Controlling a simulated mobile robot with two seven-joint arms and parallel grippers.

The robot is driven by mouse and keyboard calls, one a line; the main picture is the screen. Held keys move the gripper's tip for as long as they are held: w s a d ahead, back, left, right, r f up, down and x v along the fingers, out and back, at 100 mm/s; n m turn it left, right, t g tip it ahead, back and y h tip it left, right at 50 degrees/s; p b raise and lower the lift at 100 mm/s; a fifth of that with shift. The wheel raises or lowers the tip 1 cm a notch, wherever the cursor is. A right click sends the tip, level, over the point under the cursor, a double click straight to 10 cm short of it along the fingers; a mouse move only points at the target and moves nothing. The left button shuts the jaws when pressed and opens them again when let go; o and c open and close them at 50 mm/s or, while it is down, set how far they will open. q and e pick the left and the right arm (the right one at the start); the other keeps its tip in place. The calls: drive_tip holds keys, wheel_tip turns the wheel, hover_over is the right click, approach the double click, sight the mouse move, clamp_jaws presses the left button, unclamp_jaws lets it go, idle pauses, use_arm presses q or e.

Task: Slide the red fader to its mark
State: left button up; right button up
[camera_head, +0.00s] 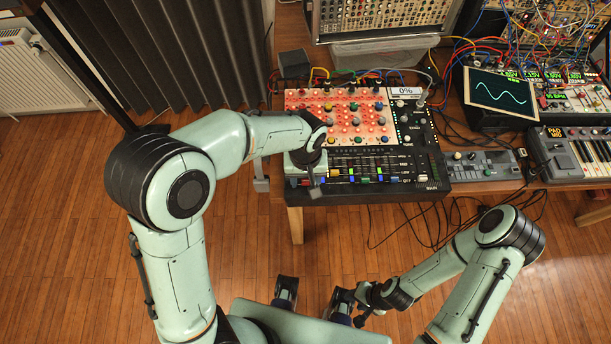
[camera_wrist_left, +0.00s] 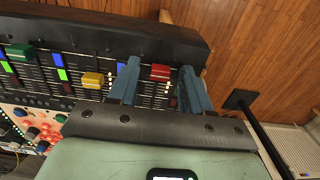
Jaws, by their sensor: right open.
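The red fader (camera_wrist_left: 160,72) is a red cap on the black mixer (camera_wrist_left: 190,42). In the left wrist view it sits between the two blue-grey fingers of my left gripper (camera_wrist_left: 160,78), with a gap visible on both sides. The left gripper (camera_head: 304,183) is open and is over the front left of the mixer (camera_head: 432,160) in the head view, where the arm mostly hides the red fader. Small light marks show beside the fader slot. A display (camera_head: 404,90) at the mixer's top reads 0%. My right gripper (camera_head: 358,304) is open and empty, low over the floor.
A yellow fader (camera_wrist_left: 92,80) and a green fader (camera_wrist_left: 19,51) stand on the same mixer. A small grey device (camera_head: 484,166), a keyboard (camera_head: 585,152) and a screen (camera_head: 499,95) are to the right. Cables hang below the table edge. The floor in front is open.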

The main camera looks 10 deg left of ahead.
sight(306, 181)
use_arm(q)
drive_tip(key=shift+r, duration=0.1)
wheel_tip(306, 181, up, 13)
drive_tip(key=p, duration=0.1)
drive_tip(key=shift+p, duration=0.35)
idle(0.5)
